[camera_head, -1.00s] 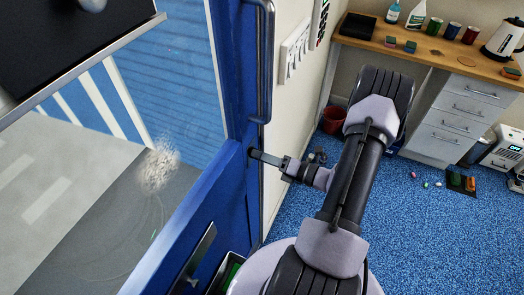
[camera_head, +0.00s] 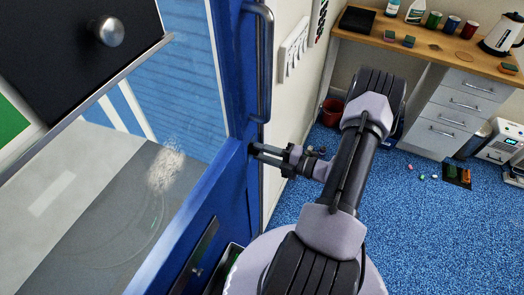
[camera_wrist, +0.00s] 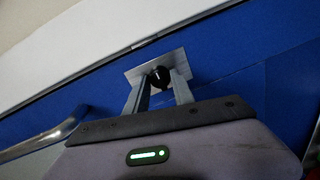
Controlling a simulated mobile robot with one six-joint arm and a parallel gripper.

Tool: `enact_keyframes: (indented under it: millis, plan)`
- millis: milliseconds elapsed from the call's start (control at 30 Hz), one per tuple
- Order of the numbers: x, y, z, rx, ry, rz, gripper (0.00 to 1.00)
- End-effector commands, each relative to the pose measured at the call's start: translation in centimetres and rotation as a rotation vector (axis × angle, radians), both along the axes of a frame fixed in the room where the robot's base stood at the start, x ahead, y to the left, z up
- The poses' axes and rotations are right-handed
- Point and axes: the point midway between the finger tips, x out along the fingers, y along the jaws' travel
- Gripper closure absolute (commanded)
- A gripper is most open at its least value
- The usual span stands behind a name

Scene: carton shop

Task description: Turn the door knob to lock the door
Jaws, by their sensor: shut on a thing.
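The blue door (camera_head: 238,190) stands at the left in the head view, with a glass pane and a long metal pull handle (camera_head: 267,60). The small dark door knob (camera_wrist: 159,75) sits on a light metal plate (camera_wrist: 134,74) in the wrist view. My gripper (camera_head: 256,150) reaches the door edge below the handle. In the wrist view its two fingers (camera_wrist: 158,86) lie on either side of the knob, and it is shut on the knob. In the head view the fingers hide the knob.
A wooden counter (camera_head: 390,28) with bottles, cans and a kettle (camera_head: 503,36) stands at the back right above white drawers (camera_head: 455,105). A red bucket (camera_head: 331,112) stands by the wall. The blue carpet (camera_head: 440,230) is mostly clear, with small items scattered farther back.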

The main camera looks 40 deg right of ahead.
Motion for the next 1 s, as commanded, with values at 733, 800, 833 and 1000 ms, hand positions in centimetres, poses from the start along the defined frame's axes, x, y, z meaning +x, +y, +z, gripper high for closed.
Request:
enact_keyframes:
  millis: [733,800,833,1000]
  plan:
    - [0.01,-0.03,0.0,0.033,0.013,-0.001,0.49]
    - [0.01,-0.03,0.0,0.033,0.013,-0.001,0.49]
    - [0.01,-0.02,0.01,0.033,0.013,-0.001,0.49]
    - [0.01,-0.02,0.01,0.033,0.013,0.0,0.49]
